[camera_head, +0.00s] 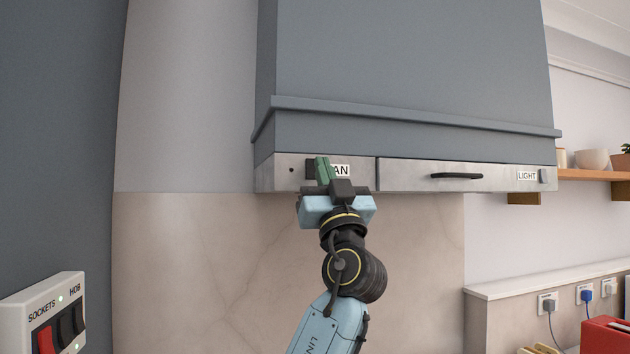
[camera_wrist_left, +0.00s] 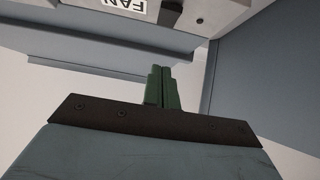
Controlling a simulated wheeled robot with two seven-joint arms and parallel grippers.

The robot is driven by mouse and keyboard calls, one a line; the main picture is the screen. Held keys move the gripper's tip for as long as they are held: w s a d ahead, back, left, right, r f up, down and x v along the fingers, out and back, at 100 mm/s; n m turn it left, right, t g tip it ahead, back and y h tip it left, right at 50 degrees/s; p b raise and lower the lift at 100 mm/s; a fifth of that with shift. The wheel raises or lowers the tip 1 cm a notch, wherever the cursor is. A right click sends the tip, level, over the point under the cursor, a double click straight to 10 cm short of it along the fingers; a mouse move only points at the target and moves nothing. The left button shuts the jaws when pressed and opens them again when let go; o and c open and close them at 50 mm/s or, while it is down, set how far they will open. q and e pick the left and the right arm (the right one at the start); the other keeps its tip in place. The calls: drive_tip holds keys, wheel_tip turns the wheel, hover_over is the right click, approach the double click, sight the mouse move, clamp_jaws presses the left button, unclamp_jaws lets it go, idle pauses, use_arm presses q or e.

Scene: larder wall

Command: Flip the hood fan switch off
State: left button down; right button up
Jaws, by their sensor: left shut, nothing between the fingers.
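The fan switch (camera_head: 310,169) is a dark rocker on the hood's steel front strip, beside a white FAN label (camera_head: 342,170). My left gripper (camera_head: 323,170) is shut and empty, its green fingertips in front of the switch and covering part of it and the label's first letter. In the left wrist view the switch (camera_wrist_left: 170,12) shows at the top edge next to the label (camera_wrist_left: 128,5), beyond the closed fingertips (camera_wrist_left: 161,72); there they appear apart from it. The rocker's position cannot be made out. My right gripper is not in view.
The grey hood (camera_head: 410,70) overhangs the strip. A small dark dot (camera_head: 291,170) sits left of the switch. A bar handle (camera_head: 456,176) and a LIGHT switch (camera_head: 543,176) are to the right. A sockets and hob switch panel (camera_head: 22,311) is at lower left.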

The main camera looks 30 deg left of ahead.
use_arm(q)
drive_tip(key=d+b+v, duration=0.1)
drive_tip(key=b+v, duration=0.2)
drive_tip(key=v, duration=0.5)
drive_tip(key=shift+s+r, duration=0.2)
drive_tip(key=shift+s, duration=0.2)
